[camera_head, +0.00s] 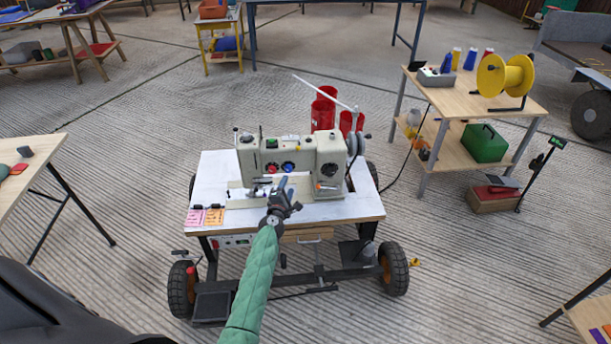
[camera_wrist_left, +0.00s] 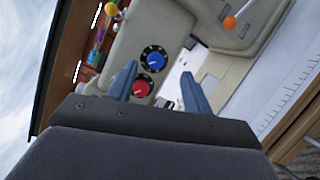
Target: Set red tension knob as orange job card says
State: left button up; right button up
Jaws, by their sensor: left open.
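A cream sewing machine (camera_head: 257,155) stands on a white-topped wheeled table (camera_head: 340,208). Its front carries the red tension knob (camera_head: 272,168), with the blue knob (camera_head: 288,166) to its right. In the left wrist view the red knob (camera_wrist_left: 141,89) has a pale pointer mark and sits below the blue knob (camera_wrist_left: 153,59). The orange job card (camera_head: 214,216) lies at the table's front left beside a pink card (camera_head: 195,217); their writing is too small to read. My left gripper (camera_head: 283,184) is open in front of the machine. Its fingers (camera_wrist_left: 159,80) show either side of the red knob; contact is unclear.
Red cylinders (camera_head: 323,110) and thread spools (camera_head: 354,143) stand behind the machine. A side table (camera_head: 520,107) with a large yellow reel (camera_head: 505,75) stands at right. Another wooden table (camera_head: 25,150) is at left. The floor between them is mostly clear.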

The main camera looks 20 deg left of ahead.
aim_at(273, 171)
pick_arm(q)
jog(key=shift+w+a+f+n+g+y, duration=0.1)
jog(key=shift+w+a+n+g+y, duration=0.25)
jog(key=shift+w+a+n+y, duration=0.85)
jog(key=shift+w+a+f+n+g+y, duration=0.1)
jog(key=shift+w+a+n+g+y, duration=0.4)
jog(key=shift+a+n, duration=1.35)
jog(key=shift+w+a+f+n+g+y, duration=0.15)
jog(key=shift+w+a+n+y, duration=0.7)
jog(key=shift+a+n+y, duration=0.6)
jog(key=shift+d+r+h, duration=0.1)
jog(key=shift+d+h, duration=0.05)
jog(key=shift+h, duration=0.1)
jog(key=c, duration=1)
